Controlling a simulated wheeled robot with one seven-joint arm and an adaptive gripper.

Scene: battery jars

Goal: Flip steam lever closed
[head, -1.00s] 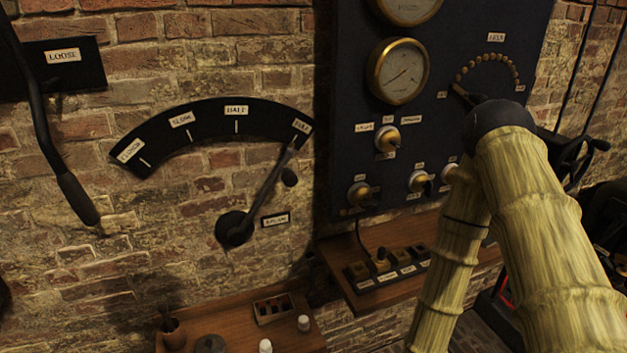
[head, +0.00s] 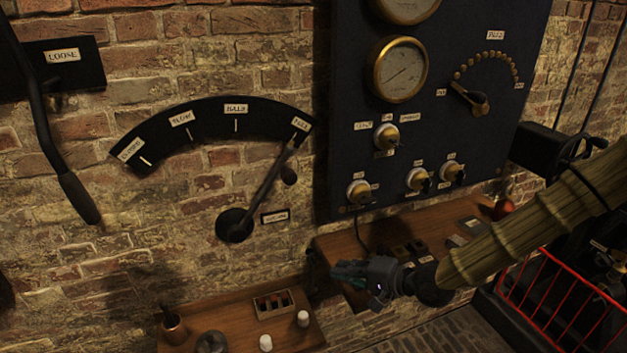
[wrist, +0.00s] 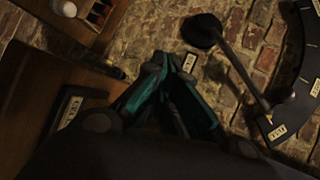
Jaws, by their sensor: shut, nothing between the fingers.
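The steam lever (head: 262,188) is a dark rod on a round black pivot on the brick wall. Its upper end lies at the right end of the curved black scale (head: 205,118), by the label that reads FULL. The label at the scale's left end appears to read CLOSED. My gripper (head: 340,270) is shut and empty, to the lower right of the lever's pivot and apart from it. In the wrist view the teal fingers (wrist: 172,65) come together, with the lever (wrist: 240,72) to their right.
A blue-black panel (head: 345,110) with gauges and brass switches is right of the lever. Wooden shelves (head: 225,318) with small items lie below. Another long black lever (head: 62,170) hangs at the left, by a LOOSE label.

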